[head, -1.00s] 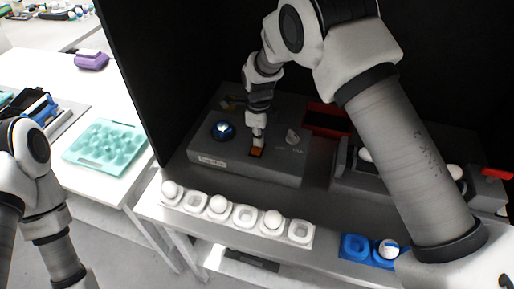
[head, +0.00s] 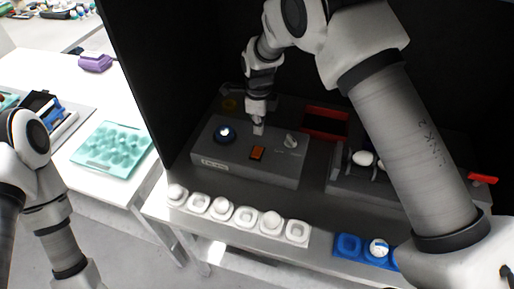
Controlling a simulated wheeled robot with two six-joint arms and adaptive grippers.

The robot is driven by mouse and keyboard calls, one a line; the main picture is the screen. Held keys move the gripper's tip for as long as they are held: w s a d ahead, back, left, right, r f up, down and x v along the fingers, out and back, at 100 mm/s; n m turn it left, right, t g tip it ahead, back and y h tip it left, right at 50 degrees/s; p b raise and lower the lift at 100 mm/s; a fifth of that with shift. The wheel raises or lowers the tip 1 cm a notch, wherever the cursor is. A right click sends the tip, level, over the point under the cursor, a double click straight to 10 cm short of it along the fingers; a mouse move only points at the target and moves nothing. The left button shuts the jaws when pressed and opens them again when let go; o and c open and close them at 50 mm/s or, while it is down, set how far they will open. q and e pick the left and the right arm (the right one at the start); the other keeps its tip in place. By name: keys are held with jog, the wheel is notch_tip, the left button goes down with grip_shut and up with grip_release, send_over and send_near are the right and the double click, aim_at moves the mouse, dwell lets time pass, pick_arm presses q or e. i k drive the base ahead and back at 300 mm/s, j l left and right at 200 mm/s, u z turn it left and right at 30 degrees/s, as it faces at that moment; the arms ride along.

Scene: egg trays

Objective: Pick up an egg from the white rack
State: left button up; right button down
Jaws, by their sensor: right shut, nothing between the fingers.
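The white rack (head: 198,203) is a row of white cups along the table's front edge.
A blue rack (head: 347,245) holds an egg (head: 379,248) at right. Another device with eggs (head: 363,158) stands behind my right arm. A teal tray (head: 112,149) lies on the left table.

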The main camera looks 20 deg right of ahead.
aim_at(271, 220)
jog(key=k, duration=1)
